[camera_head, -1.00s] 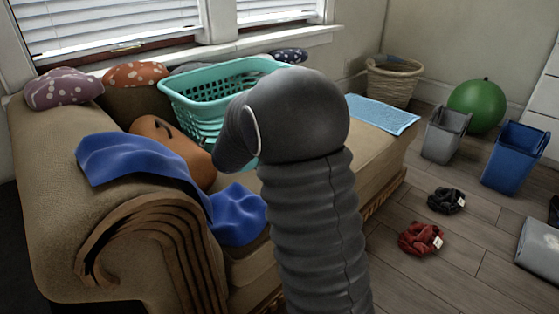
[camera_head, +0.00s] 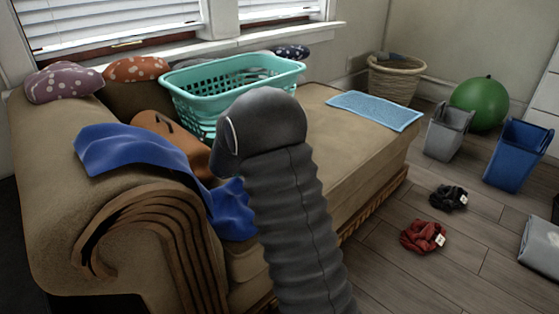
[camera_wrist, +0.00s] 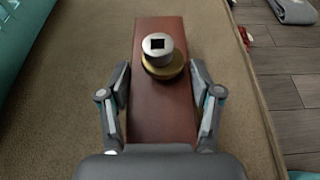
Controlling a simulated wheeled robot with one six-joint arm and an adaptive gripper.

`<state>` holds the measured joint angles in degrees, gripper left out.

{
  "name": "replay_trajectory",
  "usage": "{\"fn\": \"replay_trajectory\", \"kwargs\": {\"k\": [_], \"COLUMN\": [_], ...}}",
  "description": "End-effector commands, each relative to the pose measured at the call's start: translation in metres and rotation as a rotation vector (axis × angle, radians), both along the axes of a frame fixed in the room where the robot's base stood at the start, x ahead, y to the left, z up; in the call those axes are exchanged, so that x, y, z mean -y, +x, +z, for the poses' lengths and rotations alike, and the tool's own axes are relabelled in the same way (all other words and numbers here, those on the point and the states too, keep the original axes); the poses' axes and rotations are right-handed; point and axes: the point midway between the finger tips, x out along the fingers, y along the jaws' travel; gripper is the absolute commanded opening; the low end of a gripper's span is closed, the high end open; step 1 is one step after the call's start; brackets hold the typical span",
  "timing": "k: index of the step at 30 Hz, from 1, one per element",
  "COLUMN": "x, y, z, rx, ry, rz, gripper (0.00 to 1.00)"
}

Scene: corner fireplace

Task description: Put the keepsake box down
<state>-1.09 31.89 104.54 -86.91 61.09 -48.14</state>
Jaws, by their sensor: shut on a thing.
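The keepsake box (camera_wrist: 160,105) is reddish-brown wood with a metal knob-like piece, silver over brass, on its upper face. In the wrist view it lies between the two fingers of my gripper (camera_wrist: 160,105), which is shut on its sides. Tan sofa cushion (camera_wrist: 75,95) shows behind and around the box; whether the box touches it I cannot tell. In the head view my arm hides the box and gripper.
On the sofa (camera_head: 330,135) are a teal laundry basket (camera_head: 235,85), a blue cloth (camera_head: 140,155), an orange-brown cushion (camera_head: 175,140) and a light blue towel (camera_head: 375,110). The seat's middle is clear. Dark and red clothes (camera_head: 423,236), bins (camera_head: 516,155) and a green ball (camera_head: 478,104) are on the floor.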

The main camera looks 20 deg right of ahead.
Motion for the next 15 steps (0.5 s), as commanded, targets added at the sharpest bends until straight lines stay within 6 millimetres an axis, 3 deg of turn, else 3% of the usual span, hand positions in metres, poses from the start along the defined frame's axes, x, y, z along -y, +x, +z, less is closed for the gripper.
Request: {"fn": "replay_trajectory", "kwargs": {"k": [8,9,11,15], "x": [0.0001,0.0000,0.0000,-0.0001], "y": [0.0000,-0.0001,-0.0001,-0.0001], "z": [-0.0026,-0.0026,-0.0024,-0.0023], "rx": [0.000,0.000,0.000,0.000], "ry": [-0.001,0.000,0.000,0.000], "rz": [0.000,0.000,0.000,0.000], "gripper": [0.12,0.72,0.87,0.89]}}
